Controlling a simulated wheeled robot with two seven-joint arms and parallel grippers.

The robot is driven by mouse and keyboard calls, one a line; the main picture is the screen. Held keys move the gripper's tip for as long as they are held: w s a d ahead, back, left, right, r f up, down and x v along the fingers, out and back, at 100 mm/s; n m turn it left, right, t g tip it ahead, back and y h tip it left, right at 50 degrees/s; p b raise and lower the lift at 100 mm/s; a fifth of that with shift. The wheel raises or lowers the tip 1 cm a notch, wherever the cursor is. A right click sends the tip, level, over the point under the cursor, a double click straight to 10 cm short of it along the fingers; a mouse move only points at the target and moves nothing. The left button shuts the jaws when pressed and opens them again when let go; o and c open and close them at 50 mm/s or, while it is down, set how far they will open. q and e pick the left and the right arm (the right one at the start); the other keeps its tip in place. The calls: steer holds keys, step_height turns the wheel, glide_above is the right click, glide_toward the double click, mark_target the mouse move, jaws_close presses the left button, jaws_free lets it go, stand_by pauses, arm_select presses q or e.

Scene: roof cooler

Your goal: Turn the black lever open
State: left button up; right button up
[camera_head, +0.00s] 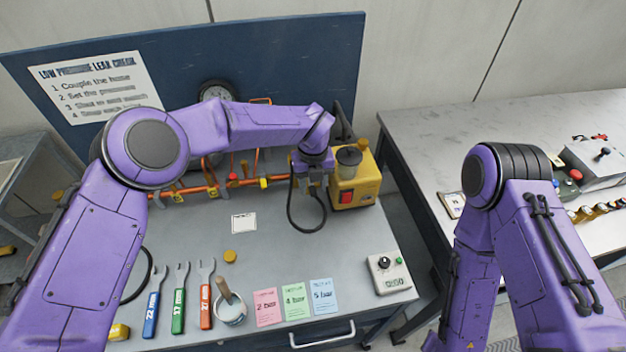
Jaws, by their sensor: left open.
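My left arm reaches across the bench, and its gripper (311,188) points down just left of the yellow pump unit (356,188). The fingers are small in the picture and nothing shows between them. An orange pipe run (190,190) with red and yellow fittings crosses the back of the bench, left of the gripper. I cannot clearly make out the black lever; my arm covers part of the pipework. A dark upright part (342,125) stands behind my wrist, and I cannot tell what it is. My right arm shows at the right, but its gripper is out of view.
A black hose (294,218) loops below the left gripper. Wrenches (179,300), a cup (231,310), coloured cards (294,302) and a control box (388,274) lie along the bench front. The blue board (300,60) closes off the back. The bench middle is mostly clear.

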arm_select(q)
steer(key=shift+w+f, duration=0.5)
steer(key=shift+f, duration=0.25)
steer(key=shift+s+r, duration=0.2)
steer(key=shift+s, duration=0.15)
steer(key=shift+s+r, duration=0.1)
steer(key=c, duration=0.4)
jaws_close()
arm_select(e)
steer(key=shift+r, duration=0.15)
